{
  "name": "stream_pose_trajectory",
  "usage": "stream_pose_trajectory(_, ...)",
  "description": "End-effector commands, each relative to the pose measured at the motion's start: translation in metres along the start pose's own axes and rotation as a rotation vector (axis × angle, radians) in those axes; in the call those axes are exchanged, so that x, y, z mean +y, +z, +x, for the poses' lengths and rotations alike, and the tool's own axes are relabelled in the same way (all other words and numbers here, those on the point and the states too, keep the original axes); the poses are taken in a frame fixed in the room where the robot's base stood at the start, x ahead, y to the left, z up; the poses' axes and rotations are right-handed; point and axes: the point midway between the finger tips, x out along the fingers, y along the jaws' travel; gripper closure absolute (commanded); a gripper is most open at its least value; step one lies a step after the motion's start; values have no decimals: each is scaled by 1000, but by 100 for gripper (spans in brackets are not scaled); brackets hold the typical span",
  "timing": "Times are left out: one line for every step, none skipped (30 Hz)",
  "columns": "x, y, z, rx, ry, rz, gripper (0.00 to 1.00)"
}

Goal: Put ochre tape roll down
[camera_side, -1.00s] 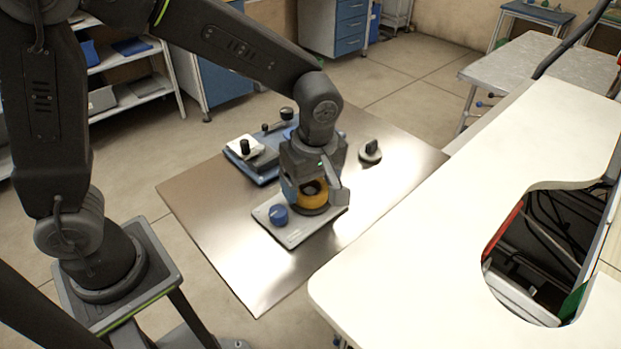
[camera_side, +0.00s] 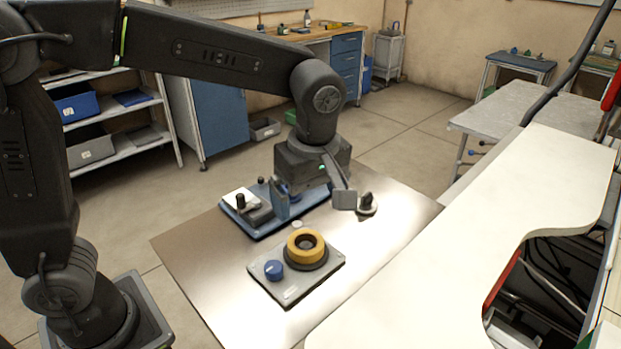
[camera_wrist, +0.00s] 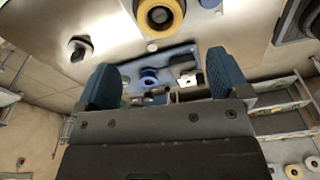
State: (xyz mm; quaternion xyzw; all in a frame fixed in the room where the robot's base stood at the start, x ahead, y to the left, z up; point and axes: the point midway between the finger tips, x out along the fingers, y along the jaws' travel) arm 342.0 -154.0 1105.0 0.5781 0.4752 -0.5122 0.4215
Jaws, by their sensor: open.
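The ochre tape roll (camera_side: 303,258) lies flat on a dark round base on the grey plate (camera_side: 290,293), beside a blue knob (camera_side: 273,269). It also shows at the top of the wrist view (camera_wrist: 178,14), cut by the edge. My gripper (camera_side: 313,199) is open and empty, above and behind the roll in the side view, apart from it. In the wrist view its two blue fingers (camera_wrist: 164,84) are wide apart, with nothing held between them.
A blue tray (camera_side: 250,228) with a black-knobbed block stands behind the plate; a blue reel (camera_wrist: 149,77) shows there in the wrist view. A dark-knobbed piece (camera_side: 367,204) stands right. A white worktop (camera_side: 450,240) borders the right. Bare metal table lies left of the plate.

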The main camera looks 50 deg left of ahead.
Motion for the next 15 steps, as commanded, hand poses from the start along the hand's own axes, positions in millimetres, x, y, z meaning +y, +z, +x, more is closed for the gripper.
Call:
stream_pose_trajectory(0, 0, -9, -1, 3, 1, 6)
stream_pose_trajectory(0, 0, -13, -1, 3, 1, 6)
stream_pose_trajectory(0, 0, -18, 0, 2, 1, 6)
stream_pose_trajectory(0, 0, -22, 0, 2, 1, 6)
stream_pose_trajectory(0, 0, -24, 0, 2, 1, 6)
stream_pose_trajectory(0, 0, -28, 0, 1, 1, 6)
stream_pose_trajectory(0, 0, -29, 0, 0, 1, 6)
stream_pose_trajectory(0, 0, -31, 0, 0, 1, 6)
stream_pose_trajectory(0, 0, -32, 0, 0, 1, 6)
stream_pose_trajectory(0, 0, -33, 0, 0, 1, 6)
stream_pose_trajectory(0, 0, -33, 0, 0, 1, 6)
stream_pose_trajectory(0, 0, -33, 0, 1, 3, 6)
stream_pose_trajectory(-1, -1, -34, -1, 3, 10, 6)
stream_pose_trajectory(-3, -3, -34, -3, 7, 20, 6)
stream_pose_trajectory(-6, -6, -36, -6, 16, 45, 6)
